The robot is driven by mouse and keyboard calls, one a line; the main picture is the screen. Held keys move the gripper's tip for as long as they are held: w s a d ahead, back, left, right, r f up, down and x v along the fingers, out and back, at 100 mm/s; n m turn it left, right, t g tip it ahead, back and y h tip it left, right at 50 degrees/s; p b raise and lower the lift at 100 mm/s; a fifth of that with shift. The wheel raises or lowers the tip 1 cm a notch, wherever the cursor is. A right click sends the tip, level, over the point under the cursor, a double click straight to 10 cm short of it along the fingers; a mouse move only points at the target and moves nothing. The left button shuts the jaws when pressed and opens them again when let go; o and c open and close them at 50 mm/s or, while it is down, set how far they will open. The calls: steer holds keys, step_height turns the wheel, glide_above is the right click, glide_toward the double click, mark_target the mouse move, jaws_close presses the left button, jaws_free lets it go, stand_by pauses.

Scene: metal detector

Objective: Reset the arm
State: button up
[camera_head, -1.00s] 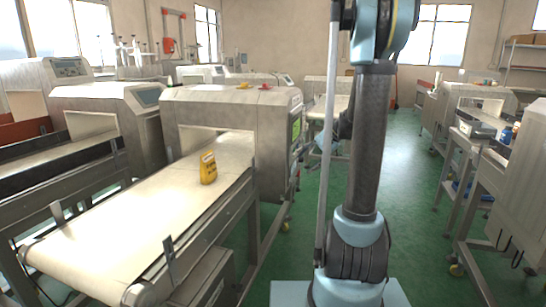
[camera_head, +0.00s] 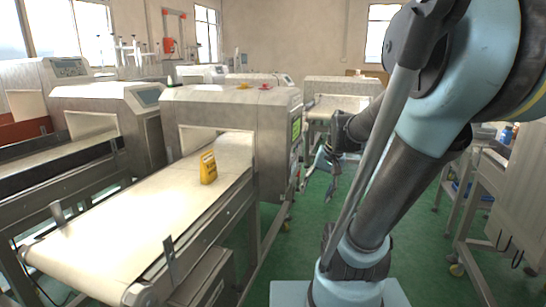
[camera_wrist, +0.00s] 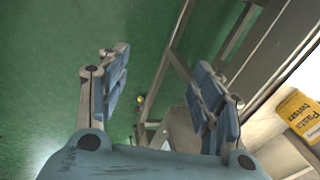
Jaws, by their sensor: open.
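My gripper (camera_wrist: 160,95) is open in the wrist view, with its two fingers wide apart and nothing between them. Green floor and a metal frame lie beyond the fingers. In the head view my gripper (camera_head: 328,172) hangs right of the nearest metal detector (camera_head: 230,110), apart from it. A yellow pasta pack (camera_head: 208,167) stands upright on the conveyor belt (camera_head: 120,225) in front of the detector opening. The pack (camera_wrist: 300,115) also shows at the right edge of the wrist view, outside the fingers, with "Pasta twists" on it.
More detectors and conveyors stand at the left and back, including one (camera_head: 340,90) behind my gripper. A machine (camera_head: 505,190) stands at the right edge. Green floor (camera_head: 290,265) is open between the conveyor and my base.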

steer(key=s+d+f+n+h, duration=0.2)
steer(key=s+f, duration=0.4)
steer(key=s, duration=0.5)
steer(key=shift+d+n+h, duration=0.4)
steer(key=shift+d+h, duration=0.1)
steer(key=shift+d, duration=0.6)
steer(key=shift+f, duration=0.1)
steer(key=shift+w+f, duration=0.2)
steer(key=shift+w, duration=0.3)
